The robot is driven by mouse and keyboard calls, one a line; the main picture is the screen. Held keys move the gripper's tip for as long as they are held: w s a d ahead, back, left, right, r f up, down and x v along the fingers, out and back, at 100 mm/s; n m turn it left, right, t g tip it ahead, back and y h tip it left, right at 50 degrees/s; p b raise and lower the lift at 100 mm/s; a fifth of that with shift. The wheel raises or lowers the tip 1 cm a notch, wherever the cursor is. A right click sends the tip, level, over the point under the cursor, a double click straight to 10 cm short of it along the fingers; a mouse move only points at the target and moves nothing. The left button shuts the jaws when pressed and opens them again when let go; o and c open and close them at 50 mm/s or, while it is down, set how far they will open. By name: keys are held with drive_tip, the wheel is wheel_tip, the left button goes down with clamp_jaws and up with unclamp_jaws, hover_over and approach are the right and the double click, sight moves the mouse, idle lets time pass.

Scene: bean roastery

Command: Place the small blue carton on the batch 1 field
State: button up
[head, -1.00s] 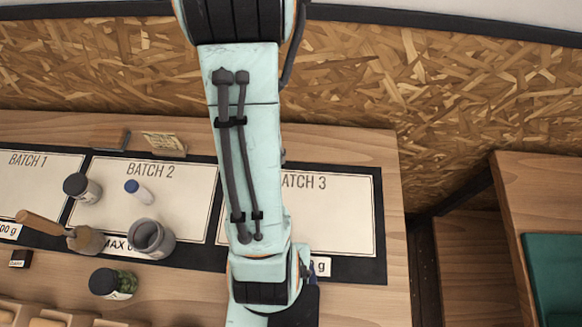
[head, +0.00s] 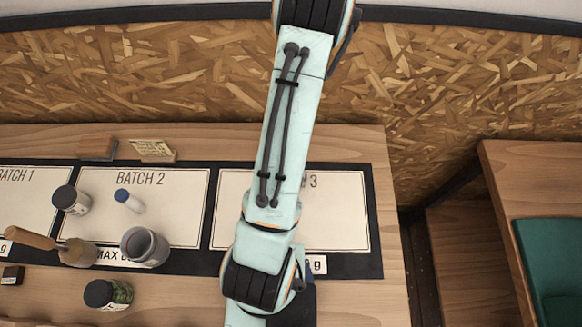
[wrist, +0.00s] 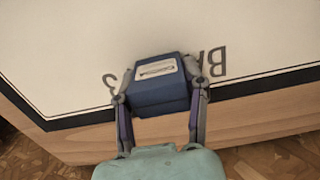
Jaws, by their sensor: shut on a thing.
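The small blue carton (wrist: 162,99), with a pale label on top, is between the fingers of my gripper (wrist: 162,72) in the wrist view. My gripper is shut on it. Behind the carton in that view lies a pale field with upside-down lettering, a "3" and "BA", matching the batch 3 field (head: 340,215). The gap between carton and field cannot be judged. In the head view the batch 1 field (head: 25,205) is at the left, cut off by the picture edge. My arm hides part of the batch 3 field; gripper and carton are not discernible there.
A lidded jar (head: 71,199), a small blue-capped bottle (head: 129,201) and a grey cup (head: 145,246) stand around the batch 2 field (head: 175,210). A jar with green contents (head: 108,294) stands nearer.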

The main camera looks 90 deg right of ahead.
drive_tip(key=o, duration=1)
drive_tip(key=shift+f, duration=0.1)
drive_tip(key=shift+o, duration=0.2)
wheel_tip(320, 180, up, 12)
drive_tip(key=shift+r, duration=0.15)
drive_tip(key=shift+c, duration=0.9)
